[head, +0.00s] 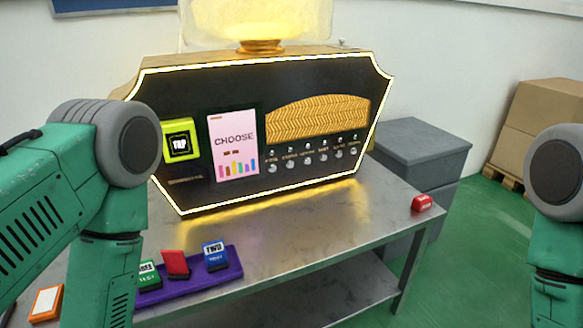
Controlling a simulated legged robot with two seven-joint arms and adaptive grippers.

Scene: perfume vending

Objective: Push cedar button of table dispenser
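The table dispenser (300,130) is a black cabinet with a glowing yellow edge, standing at the back of a metal table (300,245). Its front has a yellow-green "TAP" reader (179,141), a pink "CHOOSE" screen (234,145) and a gold patterned panel (318,117). Below the panel is a row of several round silver buttons (307,161) with small labels above them. The labels are too small to read, so I cannot tell which button is cedar. My left and right arms show at the picture's sides, but both grippers are out of view.
A purple tray (195,283) at the table's front left holds green, red and blue cards. An orange-and-white item (47,301) lies left of it. A red block (421,203) sits at the right edge. Grey boxes (425,150) stand behind. The middle tabletop is clear.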

